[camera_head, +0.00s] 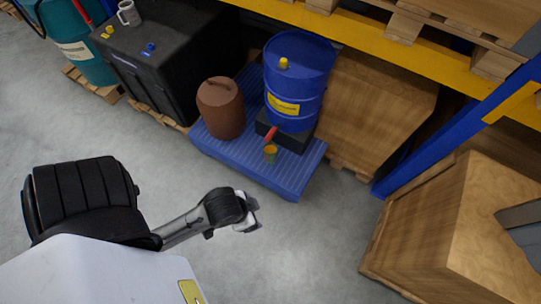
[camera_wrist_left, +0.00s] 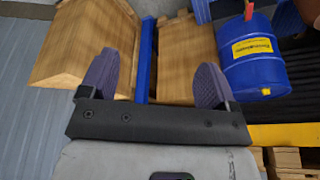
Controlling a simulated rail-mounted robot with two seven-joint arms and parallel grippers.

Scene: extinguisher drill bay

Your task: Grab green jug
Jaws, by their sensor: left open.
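I see no clearly green jug. A brown lidded jug (camera_head: 221,108) with a top handle stands upright on a blue ribbed pallet (camera_head: 285,181). My left gripper (camera_head: 250,211) is in front of the pallet in the head view, apart from both. In the left wrist view its two dark fingers (camera_wrist_left: 156,82) are spread with nothing held between them. My right gripper is not in view.
Wooden crates (camera_head: 372,105) stand right, beside a blue rack post (camera_head: 440,135). A black box (camera_head: 160,65) stands left. Grey floor in front is clear.

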